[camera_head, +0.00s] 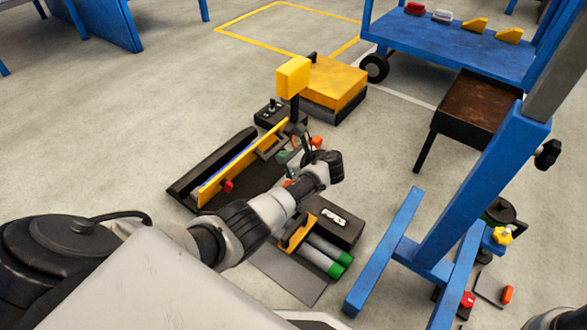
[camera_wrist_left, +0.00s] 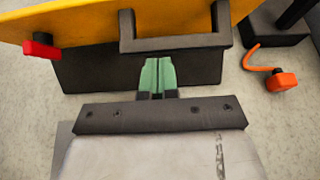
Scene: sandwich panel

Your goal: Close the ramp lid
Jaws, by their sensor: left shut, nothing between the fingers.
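The ramp lid (camera_head: 232,172) is a long yellow panel standing on edge, tilted, along a black box-like base (camera_head: 208,162). It has a black bracket handle (camera_head: 272,146) near its far end and a red knob (camera_head: 228,186) near its near end. In the left wrist view the lid (camera_wrist_left: 80,22) spans the top, with the handle (camera_wrist_left: 178,43) at upper middle and the red knob (camera_wrist_left: 42,48) at left. My left gripper (camera_head: 287,157) has green fingers (camera_wrist_left: 157,76), shut and empty, just below the handle in that view. I cannot tell whether they touch it.
A yellow block on a post (camera_head: 293,78) and a yellow-topped box (camera_head: 334,84) stand beyond the lid. An orange hooked part (camera_wrist_left: 282,80) lies right of my fingers. Green-ended cylinders (camera_head: 328,256) lie nearer. A blue frame (camera_head: 440,220) stands right; open floor lies left.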

